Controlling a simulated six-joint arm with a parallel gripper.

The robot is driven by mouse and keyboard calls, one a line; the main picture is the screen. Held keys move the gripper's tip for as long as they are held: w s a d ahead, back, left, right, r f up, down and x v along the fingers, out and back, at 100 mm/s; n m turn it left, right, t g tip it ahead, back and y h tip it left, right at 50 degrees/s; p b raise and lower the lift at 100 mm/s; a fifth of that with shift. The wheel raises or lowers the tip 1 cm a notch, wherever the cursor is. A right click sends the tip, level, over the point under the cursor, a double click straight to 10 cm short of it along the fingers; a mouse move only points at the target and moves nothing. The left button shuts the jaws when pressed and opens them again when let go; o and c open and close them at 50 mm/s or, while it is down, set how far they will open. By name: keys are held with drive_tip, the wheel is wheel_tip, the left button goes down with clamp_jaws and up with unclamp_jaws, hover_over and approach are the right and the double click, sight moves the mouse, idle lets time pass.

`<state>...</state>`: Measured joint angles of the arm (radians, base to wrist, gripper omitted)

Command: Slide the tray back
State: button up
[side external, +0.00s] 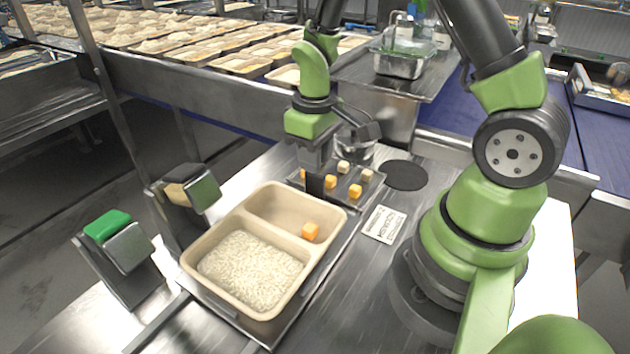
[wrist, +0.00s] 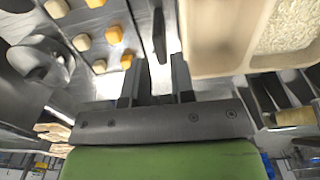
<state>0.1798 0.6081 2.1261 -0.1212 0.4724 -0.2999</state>
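The beige two-compartment tray (side external: 222,232) sits on the steel work surface. White rice (side external: 252,270) fills its near compartment and one orange cube (side external: 310,231) lies in the far one. In the wrist view the tray (wrist: 217,62) is at upper right, with rice (wrist: 290,28) in it. My gripper (side external: 315,192) points down at the tray's far right rim, close beside it; I cannot tell whether it touches. In the wrist view its two fingers (wrist: 157,78) stand apart with a gap between them and nothing clearly held. The tray's rim is just right of the right finger.
A metal tray (side external: 372,183) with several orange and pale cubes lies just behind my gripper. A black disc (side external: 405,175) and a printed label (side external: 384,224) are to its right. Two angled stands, one with a green top (side external: 107,225), rise left of the beige tray.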

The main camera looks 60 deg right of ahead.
sight(315, 182)
wheel_tip(315, 182, down, 6)
drive_tip(key=shift+r, duration=0.1)
drive_tip(key=shift+c, duration=0.2)
clamp_jaws()
